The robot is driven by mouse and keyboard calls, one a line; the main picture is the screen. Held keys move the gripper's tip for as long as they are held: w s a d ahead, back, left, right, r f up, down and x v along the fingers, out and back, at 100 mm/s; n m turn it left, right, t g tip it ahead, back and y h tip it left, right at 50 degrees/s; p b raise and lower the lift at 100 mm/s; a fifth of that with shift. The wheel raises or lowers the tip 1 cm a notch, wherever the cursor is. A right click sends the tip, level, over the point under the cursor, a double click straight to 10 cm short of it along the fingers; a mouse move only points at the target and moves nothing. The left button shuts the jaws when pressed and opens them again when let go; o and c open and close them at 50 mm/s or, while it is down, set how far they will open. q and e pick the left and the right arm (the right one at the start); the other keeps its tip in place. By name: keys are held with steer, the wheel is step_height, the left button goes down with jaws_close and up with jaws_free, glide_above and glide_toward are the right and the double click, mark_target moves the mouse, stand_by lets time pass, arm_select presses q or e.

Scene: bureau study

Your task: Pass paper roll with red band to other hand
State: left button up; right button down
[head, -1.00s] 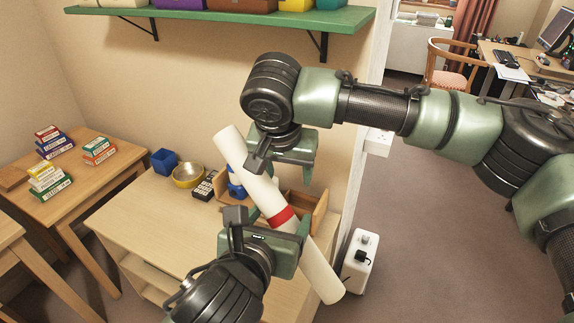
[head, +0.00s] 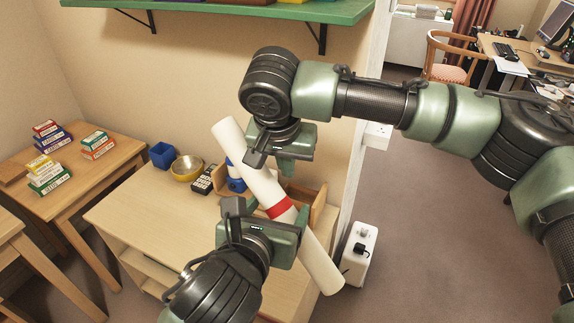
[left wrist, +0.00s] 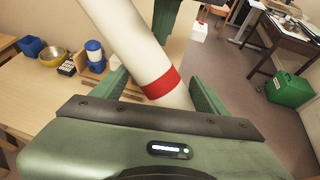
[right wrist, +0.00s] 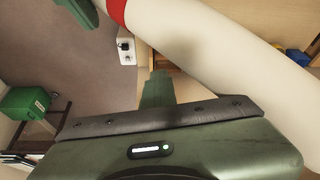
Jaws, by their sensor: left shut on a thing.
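The white paper roll with a red band (head: 318,262) is held in the air, tilted from upper left to lower right. My left gripper (head: 272,212) is shut on it near the red band; in the left wrist view the roll (left wrist: 130,45) passes between the two fingers. My right gripper (head: 287,168) is above, just beside the roll's upper part. In the right wrist view its fingers (right wrist: 157,88) look closed together and empty, with the roll (right wrist: 200,50) passing at their right. Whether they touch it I cannot tell.
A green wall shelf (head: 230,14) hangs above. A white box (head: 358,255) stands on open floor at right.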

arm_select(q)
steer(key=shift+d+r, duration=0.2)
steer(key=shift+r, duration=0.4)
arm_select(e)
steer(key=shift+s+f, duration=0.15)
steer(key=shift+f, duration=0.3)
steer(key=c, duration=0.7)
jaws_free()
steer(key=shift+c, duration=0.2)
arm_select(q)
steer(key=shift+f, duration=0.35)
steer(key=shift+c, duration=2.4)
arm_select(e)
steer(key=v, duration=1.2)
steer(key=shift+r, duration=0.35)
steer(key=shift+a, duration=0.15)
arm_select(q)
steer(key=shift+s, duration=0.1)
arm_select(e)
steer(key=shift+f, duration=0.1)
